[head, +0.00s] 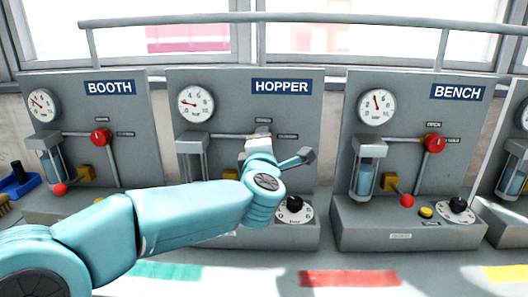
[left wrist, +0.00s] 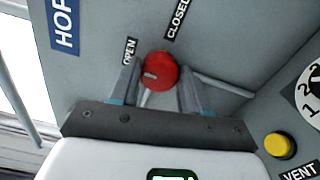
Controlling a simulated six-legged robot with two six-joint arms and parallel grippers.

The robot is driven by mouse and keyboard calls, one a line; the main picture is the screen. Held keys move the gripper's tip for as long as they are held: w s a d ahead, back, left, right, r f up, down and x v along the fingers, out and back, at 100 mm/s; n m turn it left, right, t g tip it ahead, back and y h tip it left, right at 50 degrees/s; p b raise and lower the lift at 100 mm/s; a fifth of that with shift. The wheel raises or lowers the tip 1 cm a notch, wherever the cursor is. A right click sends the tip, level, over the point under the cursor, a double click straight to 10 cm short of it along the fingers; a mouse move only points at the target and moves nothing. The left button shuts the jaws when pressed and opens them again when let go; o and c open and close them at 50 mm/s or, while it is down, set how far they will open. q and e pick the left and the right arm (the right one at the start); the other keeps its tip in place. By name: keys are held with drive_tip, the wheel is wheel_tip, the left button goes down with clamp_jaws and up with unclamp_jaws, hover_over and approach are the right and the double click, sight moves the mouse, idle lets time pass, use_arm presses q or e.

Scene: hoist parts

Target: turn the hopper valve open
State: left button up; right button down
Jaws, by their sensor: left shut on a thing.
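The hopper panel (head: 233,93) stands in the middle of the head view, with its HOPPER sign (head: 281,86) at the top. Its valve is hidden there behind my left gripper (head: 262,143). In the left wrist view the valve is a round red knob (left wrist: 160,69) with a short pale mark on its face. The fingers of my left gripper (left wrist: 158,87) are on either side of it, shut on it. The OPEN label (left wrist: 129,52) is at the knob's upper left and the CLOSED label (left wrist: 177,18) is above it. My right gripper is not in view.
The booth panel (head: 75,112) is to the left and the bench panel (head: 410,118) to the right, each with a red valve knob. A black dial knob (head: 294,204) sits below my left gripper. A yellow vent button (left wrist: 278,145) shows in the wrist view.

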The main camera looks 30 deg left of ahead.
use_arm(q)
drive_tip(key=shift+r+n, duration=0.1)
drive_tip(key=shift+n, duration=0.2)
drive_tip(key=o, duration=1.1)
drive_tip(key=shift+w, duration=0.1)
drive_tip(key=shift+c, duration=0.2)
drive_tip(key=v, duration=1.6)
drive_tip(key=shift+d, duration=0.2)
